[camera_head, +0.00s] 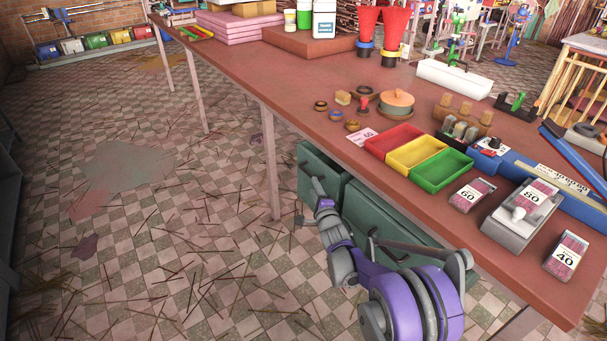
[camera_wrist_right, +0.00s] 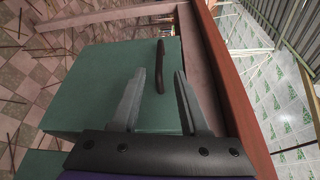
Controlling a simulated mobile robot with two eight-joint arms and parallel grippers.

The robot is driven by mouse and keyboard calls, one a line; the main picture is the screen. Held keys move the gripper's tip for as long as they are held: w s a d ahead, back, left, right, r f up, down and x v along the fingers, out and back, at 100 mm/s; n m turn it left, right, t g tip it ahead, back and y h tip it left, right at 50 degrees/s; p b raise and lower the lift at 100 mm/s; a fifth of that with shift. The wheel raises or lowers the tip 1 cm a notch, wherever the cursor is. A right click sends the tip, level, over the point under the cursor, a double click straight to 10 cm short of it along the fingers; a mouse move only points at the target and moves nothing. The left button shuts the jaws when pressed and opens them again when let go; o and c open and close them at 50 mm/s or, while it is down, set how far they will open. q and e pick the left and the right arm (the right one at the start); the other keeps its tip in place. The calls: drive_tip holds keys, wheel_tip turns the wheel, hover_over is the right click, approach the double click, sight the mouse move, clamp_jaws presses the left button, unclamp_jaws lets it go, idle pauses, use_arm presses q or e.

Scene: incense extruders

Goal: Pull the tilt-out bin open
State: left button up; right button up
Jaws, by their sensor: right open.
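Two green bin fronts hang under the table's near edge: a far one (camera_head: 312,163) and a nearer one (camera_head: 385,215), which my right arm partly covers. My right gripper (camera_head: 320,193) is low in front of the far one. In the right wrist view a green bin front (camera_wrist_right: 110,85) carries a dark bar handle (camera_wrist_right: 160,66). My right gripper (camera_wrist_right: 158,85) is open there, its two fingers apart with the handle between and just beyond their tips. I cannot tell whether they touch it. My left gripper is not in view.
The brown tabletop (camera_head: 290,85) overhangs the bins. On it are red, yellow and green trays (camera_head: 440,172), a scale (camera_head: 520,215) and several small items. Table legs (camera_head: 270,160) stand beyond the bins. The tiled floor (camera_head: 180,230) at left is open, with scattered sticks.

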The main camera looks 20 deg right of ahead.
sight(308, 174)
drive_tip(key=w, duration=0.3)
drive_tip(key=w+b, duration=0.1)
drive_tip(key=w, duration=0.5)
drive_tip(key=shift+d+f, duration=0.15)
drive_tip(key=shift+f, duration=0.25)
clamp_jaws()
idle(0.8)
